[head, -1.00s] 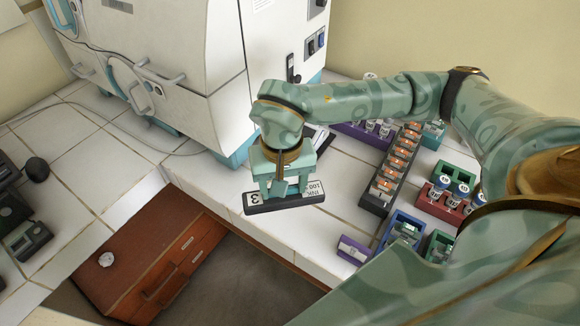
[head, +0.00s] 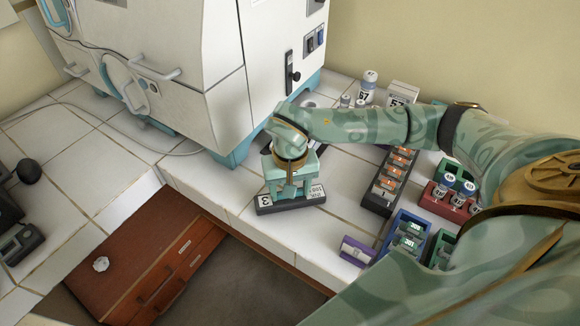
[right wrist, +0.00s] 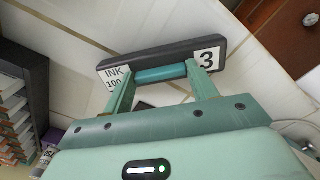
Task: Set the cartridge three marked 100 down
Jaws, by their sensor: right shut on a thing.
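The cartridge (head: 291,203) is a dark, flat bar with white labels. In the right wrist view the cartridge (right wrist: 165,57) shows "INK 100" on one label and "3" on another. My right gripper (head: 290,193) is shut on it. In the right wrist view my right gripper's fingers (right wrist: 160,84) are at the cartridge, with a teal bar between them. The cartridge is at the white tiled counter (head: 240,190), near its front edge; I cannot tell whether it touches the tiles. My left gripper is not in view.
A white incubator (head: 190,70) stands behind, to the left. A dark rack of orange-marked items (head: 378,200), a red rack (head: 437,205), a blue rack (head: 385,240) and a purple block (head: 356,250) lie to the right. Below the counter edge is a brown drawer cabinet (head: 130,260).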

